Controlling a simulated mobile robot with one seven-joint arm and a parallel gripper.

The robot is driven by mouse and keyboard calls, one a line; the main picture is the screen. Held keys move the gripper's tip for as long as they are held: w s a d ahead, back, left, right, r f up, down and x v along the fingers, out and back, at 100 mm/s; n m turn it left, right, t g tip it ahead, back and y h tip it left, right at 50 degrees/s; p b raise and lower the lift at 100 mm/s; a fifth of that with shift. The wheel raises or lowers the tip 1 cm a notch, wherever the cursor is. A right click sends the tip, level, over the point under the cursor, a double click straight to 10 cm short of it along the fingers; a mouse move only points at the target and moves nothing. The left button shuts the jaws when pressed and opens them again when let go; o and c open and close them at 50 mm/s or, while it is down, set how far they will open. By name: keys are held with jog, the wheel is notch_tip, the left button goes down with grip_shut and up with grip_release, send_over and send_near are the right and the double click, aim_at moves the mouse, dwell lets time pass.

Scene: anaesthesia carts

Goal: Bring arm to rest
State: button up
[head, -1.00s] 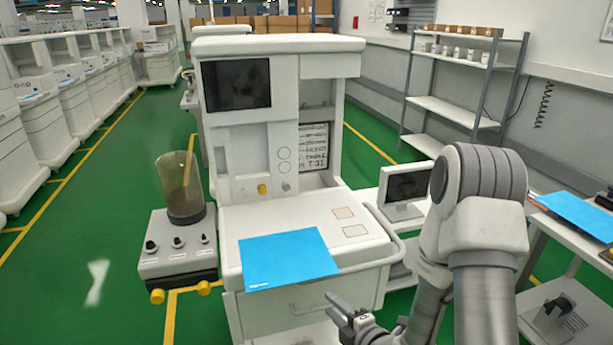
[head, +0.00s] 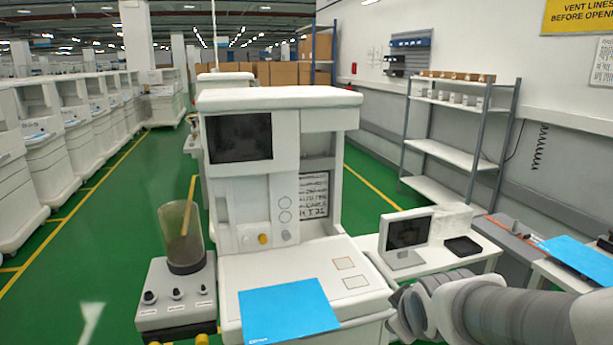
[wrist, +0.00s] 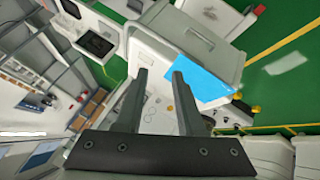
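My gripper shows in the wrist view (wrist: 158,75) with its two fingers apart and nothing between them. In the head view my arm comes in from the lower right, and my gripper's fingers are not clearly seen there. The white anaesthesia cart (head: 276,262) stands in front of me, with a dark screen (head: 238,137) and a blue sheet (head: 287,311) on its worktop. The blue sheet also shows in the wrist view (wrist: 197,80), beyond the fingers.
A clear cylinder (head: 182,238) with a brown stick in it stands on a knobbed unit left of the cart. A monitor (head: 407,242) sits on a side table to the right. Shelving (head: 455,152) stands by the wall. Green floor is open at left.

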jog(key=s+a+r+m+g, duration=0.1)
jog(key=s+r+m, duration=0.2)
jog(key=s, duration=0.4)
jog(key=s+a+r+m+g+p, duration=0.1)
jog(key=s+r+m, duration=0.3)
jog(key=s, duration=0.3)
jog(key=shift+g+y, duration=0.3)
jog(key=shift+y, duration=0.1)
